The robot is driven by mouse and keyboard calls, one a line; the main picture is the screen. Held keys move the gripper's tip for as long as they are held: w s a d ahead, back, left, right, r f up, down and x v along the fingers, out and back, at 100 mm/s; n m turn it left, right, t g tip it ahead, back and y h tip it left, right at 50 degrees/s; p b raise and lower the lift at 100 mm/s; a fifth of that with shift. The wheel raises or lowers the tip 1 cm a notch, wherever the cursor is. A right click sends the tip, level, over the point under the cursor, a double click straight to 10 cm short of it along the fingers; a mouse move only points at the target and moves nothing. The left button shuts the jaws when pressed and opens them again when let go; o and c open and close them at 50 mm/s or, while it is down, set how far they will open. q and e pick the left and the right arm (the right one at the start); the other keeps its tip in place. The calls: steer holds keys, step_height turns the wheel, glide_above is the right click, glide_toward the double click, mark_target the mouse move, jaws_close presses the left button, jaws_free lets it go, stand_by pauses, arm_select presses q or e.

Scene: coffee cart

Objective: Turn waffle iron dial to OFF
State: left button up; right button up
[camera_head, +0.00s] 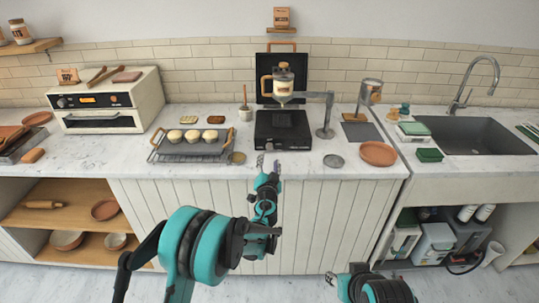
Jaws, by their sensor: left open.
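The waffle iron (283,130) is a black box on the counter, with its black lid (262,65) standing upright behind it. The dial on its front is too small to make out, and its setting cannot be read. My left gripper (268,163) is open and empty just in front of the iron's lower front, near the counter edge. I cannot tell whether it touches the iron. My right gripper (331,279) is low at the bottom of the view, well away from the counter, and its jaws are unclear.
A dispenser (283,84) hangs above the iron from a metal stand (325,130). A wire rack (165,153) with muffin-like items stands left. A grey disc (333,161) and a terracotta plate (378,154) lie right. The toaster oven (105,103) is far left, the sink (470,138) far right.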

arm_select(q)
steer(key=s, duration=0.5)
steer(key=shift+a, duration=0.1)
steer(key=s+a+r+n+g+y, duration=0.2)
steer(key=s+a+r+n+g, duration=0.15)
steer(key=s+a, duration=0.45)
steer(key=s+a+r+n+g+y, duration=0.2)
steer(key=s+a+r+y, duration=0.15)
steer(key=s+a, duration=0.45)
steer(key=s+f+g+h, duration=0.2)
steer(key=s+f, duration=0.1)
steer(key=s, duration=0.8)
steer(key=s+a+f+n+g+h, duration=0.1)
steer(key=s+f+g+h, duration=0.2)
steer(key=s, duration=0.9)
steer(key=shift+a+f, duration=0.25)
steer(key=shift+f, duration=0.35)
